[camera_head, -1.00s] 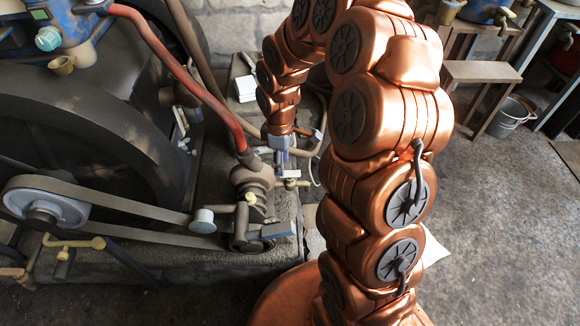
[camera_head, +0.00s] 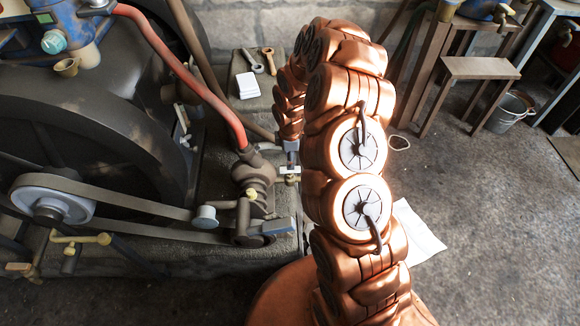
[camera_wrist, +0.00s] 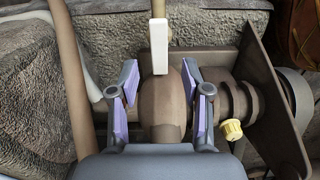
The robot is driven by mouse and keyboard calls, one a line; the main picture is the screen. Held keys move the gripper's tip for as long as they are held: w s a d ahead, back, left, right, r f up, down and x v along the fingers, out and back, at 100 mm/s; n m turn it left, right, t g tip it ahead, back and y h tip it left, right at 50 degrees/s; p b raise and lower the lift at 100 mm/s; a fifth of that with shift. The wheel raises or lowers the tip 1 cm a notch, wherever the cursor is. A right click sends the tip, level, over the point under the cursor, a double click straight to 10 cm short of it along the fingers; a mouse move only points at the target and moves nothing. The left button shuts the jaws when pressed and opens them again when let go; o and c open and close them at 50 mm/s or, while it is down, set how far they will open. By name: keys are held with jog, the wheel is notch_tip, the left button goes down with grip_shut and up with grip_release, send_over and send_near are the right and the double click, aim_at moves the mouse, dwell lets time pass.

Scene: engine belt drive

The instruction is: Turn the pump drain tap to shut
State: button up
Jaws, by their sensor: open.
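The pump (camera_head: 252,182) is a brown, rusty body at the front right of the engine block, with a red hose on top. In the wrist view its rounded body (camera_wrist: 162,105) lies beneath my gripper. What looks like the drain tap has a flat white lever (camera_wrist: 159,46) in line with a thin brass pipe; it also shows as a small pale lever (camera_head: 289,170) beside the pump. My gripper (camera_wrist: 159,74) is open, its purple pads on either side of the lever's near end, apart from it. My arm hides part of the area in the head view.
A pulley and belt (camera_head: 130,210) run left of the pump, beside a large dark flywheel (camera_head: 75,130). A yellow knob (camera_wrist: 231,130) sits to the right of my gripper. A brown hose (camera_wrist: 72,80) passes on the left. The floor at right is clear around a paper sheet (camera_head: 418,232).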

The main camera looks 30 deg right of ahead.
notch_tip(320, 180, down, 5)
jog(key=shift+f+b, duration=0.1)
jog(key=shift+b, duration=0.3)
grip_shut()
